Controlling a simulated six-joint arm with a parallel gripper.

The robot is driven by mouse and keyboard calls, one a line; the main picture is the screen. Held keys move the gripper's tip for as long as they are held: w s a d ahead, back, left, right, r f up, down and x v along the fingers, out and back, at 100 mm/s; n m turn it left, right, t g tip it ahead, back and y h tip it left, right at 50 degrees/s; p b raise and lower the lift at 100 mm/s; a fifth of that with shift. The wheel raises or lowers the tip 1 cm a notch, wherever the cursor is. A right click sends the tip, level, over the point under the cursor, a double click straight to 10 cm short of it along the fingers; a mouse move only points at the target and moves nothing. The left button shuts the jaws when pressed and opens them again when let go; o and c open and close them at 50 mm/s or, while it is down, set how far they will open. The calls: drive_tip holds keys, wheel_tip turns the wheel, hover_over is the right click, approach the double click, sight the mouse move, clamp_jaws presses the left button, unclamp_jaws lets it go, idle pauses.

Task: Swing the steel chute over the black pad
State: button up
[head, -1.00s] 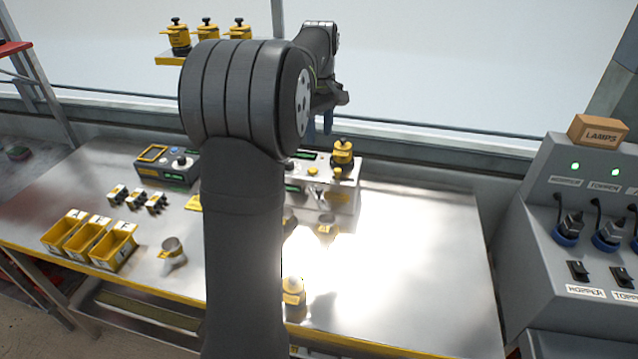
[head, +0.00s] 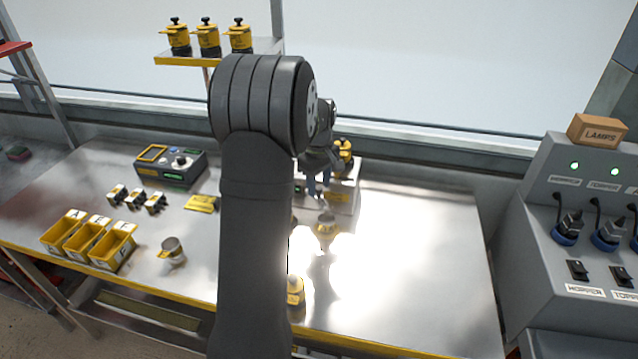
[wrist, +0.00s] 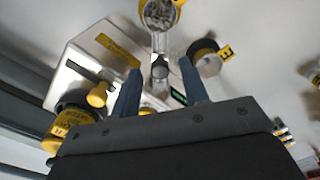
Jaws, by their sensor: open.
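My gripper (head: 318,188) is low in front of the pale metal machine box (head: 343,203). In the wrist view its two blue fingers (wrist: 160,78) are open. A grey steel piece (wrist: 160,44), which looks like the chute, runs between and beyond the fingertips, with a small rounded grey end between them. I cannot tell whether the fingers touch it.
A yellow-topped canister (wrist: 68,126) is close left of the gripper in the wrist view. A funnel-like cup (head: 326,228) and a yellow-banded jar (head: 295,290) stand in front of the machine. Yellow bins (head: 112,246) are at left. The table's right side is clear under glare.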

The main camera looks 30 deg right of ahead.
drive_tip(key=shift+f, duration=0.1)
clamp_jaws()
drive_tip(key=shift+a, duration=0.1)
idle(0.3)
drive_tip(key=w+a+m, duration=0.4)
drive_tip(key=m, duration=1.3)
drive_tip(key=shift+w+a, duration=0.15)
drive_tip(key=shift+w, duration=0.2)
idle(0.4)
